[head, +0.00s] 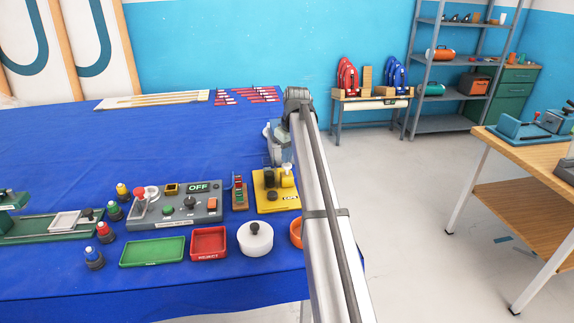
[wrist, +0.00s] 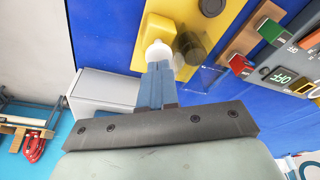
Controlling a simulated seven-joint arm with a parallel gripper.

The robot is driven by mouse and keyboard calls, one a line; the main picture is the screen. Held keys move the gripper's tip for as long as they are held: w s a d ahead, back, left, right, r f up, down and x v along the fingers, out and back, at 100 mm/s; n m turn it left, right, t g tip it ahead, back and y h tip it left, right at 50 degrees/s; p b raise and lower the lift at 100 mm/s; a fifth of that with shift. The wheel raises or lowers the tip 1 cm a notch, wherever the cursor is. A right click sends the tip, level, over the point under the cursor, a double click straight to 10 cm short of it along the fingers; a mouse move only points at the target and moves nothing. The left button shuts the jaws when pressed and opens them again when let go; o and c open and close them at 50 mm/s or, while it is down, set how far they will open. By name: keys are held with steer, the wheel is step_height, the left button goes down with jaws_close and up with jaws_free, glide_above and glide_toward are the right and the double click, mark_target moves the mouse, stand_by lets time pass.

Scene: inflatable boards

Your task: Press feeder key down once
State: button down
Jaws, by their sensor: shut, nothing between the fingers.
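A yellow unit (head: 268,204) stands on the blue table in the head view, with a white knob (head: 287,171) and black knobs on top. No readable label tells me which part is the feeder key. My gripper (head: 284,162) is above this unit, partly hidden by my arm. In the wrist view the yellow unit (wrist: 212,55) carries the white knob (wrist: 158,52) and a dark round knob (wrist: 190,46). My shut, empty fingers (wrist: 158,68) point at the white knob and overlap it in view. I cannot tell whether they touch it.
Left of the unit are a small block with coloured keys (head: 239,193) and a grey control panel (head: 178,208) showing OFF. A red tray (head: 208,243), green tray (head: 152,251) and white lidded pot (head: 255,239) stand in front. The table behind is mostly clear.

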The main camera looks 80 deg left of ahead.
mark_target(287, 165)
steer(key=shift+r, duration=2.9)
